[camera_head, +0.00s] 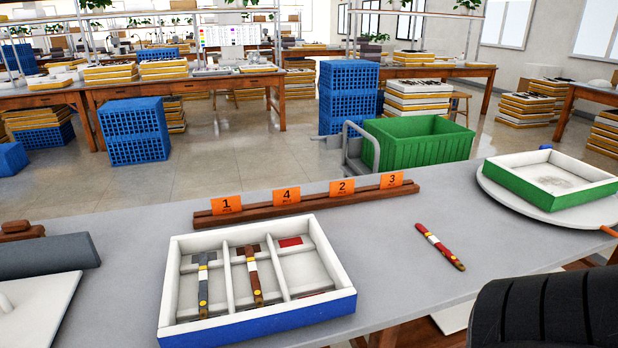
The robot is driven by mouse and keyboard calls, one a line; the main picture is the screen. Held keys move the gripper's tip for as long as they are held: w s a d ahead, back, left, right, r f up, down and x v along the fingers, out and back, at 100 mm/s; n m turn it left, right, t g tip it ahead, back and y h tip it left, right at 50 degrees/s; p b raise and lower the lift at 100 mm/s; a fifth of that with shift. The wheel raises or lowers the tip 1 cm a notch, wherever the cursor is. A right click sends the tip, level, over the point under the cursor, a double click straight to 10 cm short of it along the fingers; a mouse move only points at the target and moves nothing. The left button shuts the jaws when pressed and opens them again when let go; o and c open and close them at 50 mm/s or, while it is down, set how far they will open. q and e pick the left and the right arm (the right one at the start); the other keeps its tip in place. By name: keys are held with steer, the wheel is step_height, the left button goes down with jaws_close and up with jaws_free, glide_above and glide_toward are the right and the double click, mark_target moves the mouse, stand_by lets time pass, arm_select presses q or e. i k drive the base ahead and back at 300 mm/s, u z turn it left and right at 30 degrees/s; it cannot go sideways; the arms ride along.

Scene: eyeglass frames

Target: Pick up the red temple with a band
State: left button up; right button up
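A red temple (440,246) with a white band and a yellow mark lies on the grey table, right of the sorting tray, tilted from upper left to lower right. The white tray with a blue front (258,330) has three compartments. Neither of my grippers is in view.
A wooden rail with orange number cards (287,196) runs behind the tray. A green-rimmed tray (551,180) sits on a round white stand at the right. Table around the red temple is clear.

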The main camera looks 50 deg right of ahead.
mark_target(435, 241)
steer(key=z, duration=4.4)
steer(key=i, duration=1.25)
steer(key=u, duration=3.2)
